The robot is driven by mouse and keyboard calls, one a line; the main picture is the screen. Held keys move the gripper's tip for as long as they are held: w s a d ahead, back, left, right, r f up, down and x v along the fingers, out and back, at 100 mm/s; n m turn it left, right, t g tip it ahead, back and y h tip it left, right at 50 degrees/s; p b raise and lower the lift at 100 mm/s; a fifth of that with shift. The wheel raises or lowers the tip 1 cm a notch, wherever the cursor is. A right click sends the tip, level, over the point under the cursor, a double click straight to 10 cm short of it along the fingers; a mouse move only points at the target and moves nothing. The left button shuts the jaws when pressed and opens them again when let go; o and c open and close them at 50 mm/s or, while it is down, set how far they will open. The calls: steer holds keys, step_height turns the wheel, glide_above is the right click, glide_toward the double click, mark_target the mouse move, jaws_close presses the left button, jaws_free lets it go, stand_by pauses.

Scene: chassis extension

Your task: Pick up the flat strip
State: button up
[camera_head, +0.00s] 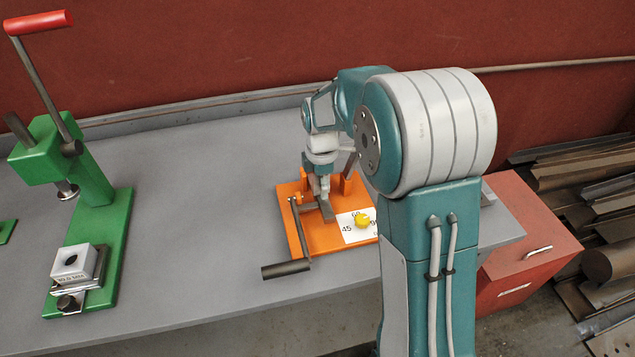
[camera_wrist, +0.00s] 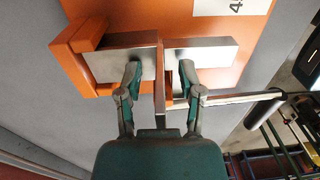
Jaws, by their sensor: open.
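The flat strip (camera_wrist: 160,88) shows in the wrist view as a thin grey piece seen nearly edge-on. It runs between two steel blocks (camera_wrist: 205,52) on the orange bending fixture (camera_head: 320,237). My gripper (camera_wrist: 160,72) is open, with one finger on each side of the strip; gaps show between the fingers and the strip. In the head view my gripper (camera_head: 319,188) is low over the back of the fixture. There I cannot clearly separate the strip from the fixture's grey parts and my fingers. How far the strip sits down between the blocks is hard to tell.
A green press (camera_head: 112,225) with a red-tipped lever stands at left. The grey tabletop (camera_head: 200,230) between them is clear.

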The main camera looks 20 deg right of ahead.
jaws_close()
